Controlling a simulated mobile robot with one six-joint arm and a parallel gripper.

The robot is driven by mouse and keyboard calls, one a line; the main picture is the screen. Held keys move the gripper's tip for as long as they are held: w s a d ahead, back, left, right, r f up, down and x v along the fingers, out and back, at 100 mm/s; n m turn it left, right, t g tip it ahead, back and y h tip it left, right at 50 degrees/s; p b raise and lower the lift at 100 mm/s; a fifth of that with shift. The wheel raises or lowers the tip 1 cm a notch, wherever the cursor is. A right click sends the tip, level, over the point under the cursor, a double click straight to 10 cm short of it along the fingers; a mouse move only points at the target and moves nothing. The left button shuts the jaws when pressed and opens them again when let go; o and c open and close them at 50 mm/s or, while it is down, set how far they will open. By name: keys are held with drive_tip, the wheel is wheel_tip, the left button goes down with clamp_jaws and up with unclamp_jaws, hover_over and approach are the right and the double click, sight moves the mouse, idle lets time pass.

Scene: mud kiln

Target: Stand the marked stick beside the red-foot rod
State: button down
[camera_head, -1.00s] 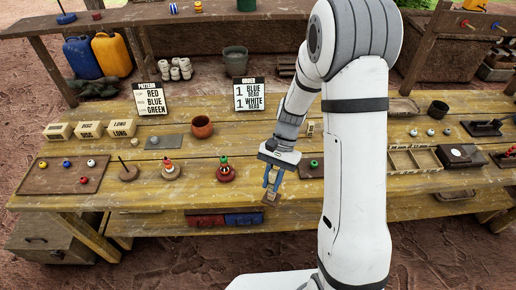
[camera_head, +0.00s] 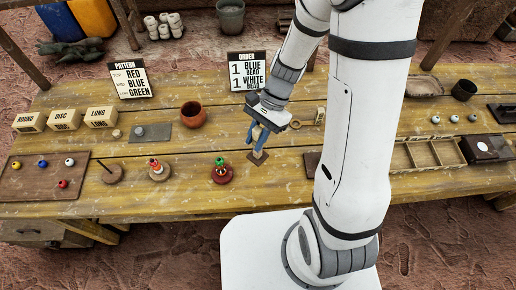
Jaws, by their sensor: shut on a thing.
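My gripper (camera_head: 258,141) points down, right of and slightly behind the red-foot rod (camera_head: 222,175). It is shut on a small light stick with a square brown foot (camera_head: 258,158), which I take for the marked stick. Its markings are too small to make out, and the blue fingers hide much of it. It looks roughly upright; I cannot tell whether its foot touches the table. The red-foot rod stands upright on a round red base with a green bead on top. A clear gap separates the two.
Left of the red-foot rod stand a rod with a pale base (camera_head: 159,174) and a bare rod with a brown base (camera_head: 112,175). A clay pot (camera_head: 193,115) and an order sign (camera_head: 248,72) are behind. A compartment tray (camera_head: 400,158) lies right of my arm.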

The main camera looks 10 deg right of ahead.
sight(255, 153)
drive_tip(key=shift+f, duration=2.85)
drive_tip(key=shift+f, duration=0.1)
drive_tip(key=shift+f, duration=0.15)
drive_tip(key=c, duration=1.3)
unclamp_jaws()
